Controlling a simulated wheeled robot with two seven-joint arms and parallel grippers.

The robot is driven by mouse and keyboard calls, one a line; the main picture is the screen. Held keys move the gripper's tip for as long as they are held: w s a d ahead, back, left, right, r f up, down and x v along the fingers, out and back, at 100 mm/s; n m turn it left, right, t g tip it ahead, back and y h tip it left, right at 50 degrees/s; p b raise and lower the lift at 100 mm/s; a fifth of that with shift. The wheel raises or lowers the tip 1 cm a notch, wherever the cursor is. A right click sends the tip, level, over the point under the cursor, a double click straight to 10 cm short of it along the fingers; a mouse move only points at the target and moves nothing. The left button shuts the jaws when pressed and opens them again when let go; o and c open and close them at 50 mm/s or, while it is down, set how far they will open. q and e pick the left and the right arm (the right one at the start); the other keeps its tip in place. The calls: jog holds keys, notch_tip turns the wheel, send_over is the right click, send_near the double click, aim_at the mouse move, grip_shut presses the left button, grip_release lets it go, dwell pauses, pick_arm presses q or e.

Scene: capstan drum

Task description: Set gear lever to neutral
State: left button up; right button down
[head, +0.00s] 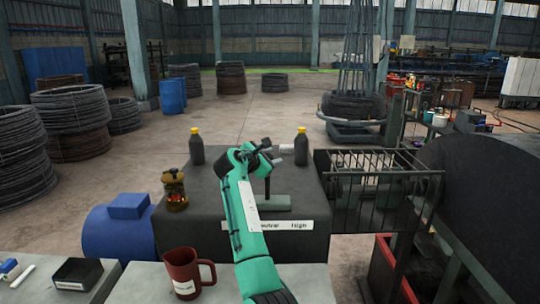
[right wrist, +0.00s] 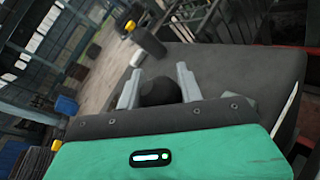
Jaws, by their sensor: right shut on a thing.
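The gear lever (head: 268,186) is a dark upright rod on a grey slotted plate (head: 278,202) on top of the dark gearbox housing. Its round black knob (right wrist: 160,91) sits between the two grey fingers of my right gripper (right wrist: 158,86), which is shut on it. In the head view my right gripper (head: 262,157) is at the lever's top and hides the knob. The lever stands roughly above the "Neutral" word. My left gripper is not in view.
Two dark bottles with yellow caps (head: 197,147) (head: 301,147) and a brass lantern-like item (head: 174,190) stand on the housing. A red mug (head: 184,272) stands in front. A wire guard (head: 385,190) and large drum (head: 480,195) are at right, a blue motor (head: 120,228) at left.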

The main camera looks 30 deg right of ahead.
jog(key=shift+d, duration=0.1)
jog(key=shift+w+a, duration=0.1)
jog(key=shift+a, duration=0.15)
jog(key=shift+a+f, duration=0.1)
jog(key=c, duration=1)
grip_release()
jog(key=shift+o, duration=0.3)
jog(key=shift+a, duration=0.2)
pick_arm(q)
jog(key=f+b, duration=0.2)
jog(key=b, duration=0.1)
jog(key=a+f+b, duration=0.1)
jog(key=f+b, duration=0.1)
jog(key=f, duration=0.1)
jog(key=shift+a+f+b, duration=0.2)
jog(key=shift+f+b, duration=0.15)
jog(key=shift+b, duration=0.05)
pick_arm(e)
jog(key=v, duration=1.3)
jog(key=shift+a, duration=0.15)
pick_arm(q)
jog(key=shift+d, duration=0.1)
pick_arm(e)
jog(key=shift+f, duration=0.1)
